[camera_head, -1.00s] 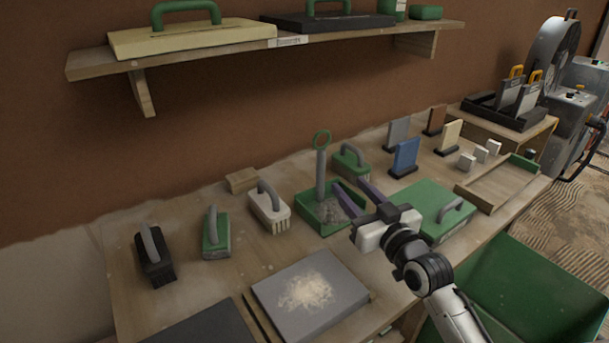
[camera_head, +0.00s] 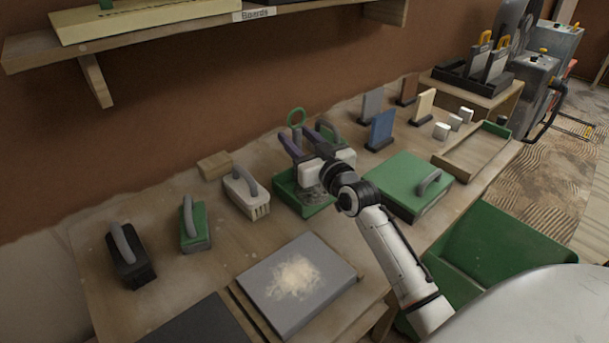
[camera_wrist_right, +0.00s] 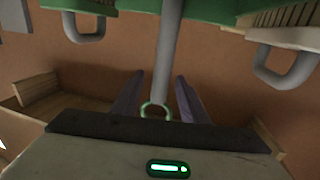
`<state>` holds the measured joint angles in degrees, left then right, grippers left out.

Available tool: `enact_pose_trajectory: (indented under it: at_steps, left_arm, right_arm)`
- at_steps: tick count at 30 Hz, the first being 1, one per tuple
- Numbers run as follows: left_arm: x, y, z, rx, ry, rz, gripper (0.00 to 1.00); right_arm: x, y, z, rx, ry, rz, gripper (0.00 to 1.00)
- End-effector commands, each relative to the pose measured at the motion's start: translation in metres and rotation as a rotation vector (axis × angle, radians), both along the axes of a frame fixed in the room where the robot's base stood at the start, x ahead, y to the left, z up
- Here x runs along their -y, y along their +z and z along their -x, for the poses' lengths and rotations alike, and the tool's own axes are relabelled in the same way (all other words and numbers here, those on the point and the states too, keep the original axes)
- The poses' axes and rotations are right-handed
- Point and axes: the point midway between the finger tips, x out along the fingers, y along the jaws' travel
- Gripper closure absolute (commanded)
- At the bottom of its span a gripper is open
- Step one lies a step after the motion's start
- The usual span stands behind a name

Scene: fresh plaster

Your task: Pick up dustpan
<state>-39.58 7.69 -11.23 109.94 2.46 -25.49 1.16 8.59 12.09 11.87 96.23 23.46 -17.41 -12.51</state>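The dustpan (camera_head: 287,189) is a green tray with an upright grey handle ending in a green ring. It stands on the wooden bench, partly hidden by my right arm in the head view. My right gripper (camera_head: 297,134) is at the upper handle, just below the ring. In the right wrist view, the dustpan's handle (camera_wrist_right: 164,55) runs between the fingers of my right gripper (camera_wrist_right: 157,95), with a gap on each side. That gripper is open. My left gripper is not in view.
A white-bristled brush (camera_head: 246,194), a green brush (camera_head: 194,225) and a black brush (camera_head: 129,258) stand left of the dustpan. A green handled box (camera_head: 405,183) is to its right. A grey board (camera_head: 330,274) with powder lies in front. A shelf (camera_head: 130,44) overhangs behind.

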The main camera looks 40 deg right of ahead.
Motion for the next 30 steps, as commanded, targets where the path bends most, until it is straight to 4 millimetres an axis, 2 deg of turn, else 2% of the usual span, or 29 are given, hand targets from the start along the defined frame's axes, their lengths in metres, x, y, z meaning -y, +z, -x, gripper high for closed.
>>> enact_pose_trajectory:
  at_steps: [8, 11, 15, 16, 26, 30]
  left_arm:
    - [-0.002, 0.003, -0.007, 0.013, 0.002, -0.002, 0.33]
    - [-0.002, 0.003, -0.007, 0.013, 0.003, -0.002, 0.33]
    - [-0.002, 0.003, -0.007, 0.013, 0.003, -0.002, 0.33]
    - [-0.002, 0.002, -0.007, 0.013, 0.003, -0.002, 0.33]
    - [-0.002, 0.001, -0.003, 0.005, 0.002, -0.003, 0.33]
    - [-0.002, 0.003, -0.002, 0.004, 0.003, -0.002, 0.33]
  right_arm:
    - [0.001, 0.000, -0.006, 0.000, 0.001, 0.001, 0.60]
    - [0.001, 0.000, -0.006, 0.000, 0.001, 0.001, 0.74]
    - [0.001, 0.000, -0.005, -0.001, 0.000, 0.001, 0.97]
    - [0.001, 0.000, -0.005, -0.001, 0.000, 0.001, 1.00]
    - [0.001, 0.002, -0.005, 0.002, 0.000, 0.000, 1.00]
    - [0.001, 0.015, -0.006, 0.004, 0.000, 0.000, 1.00]
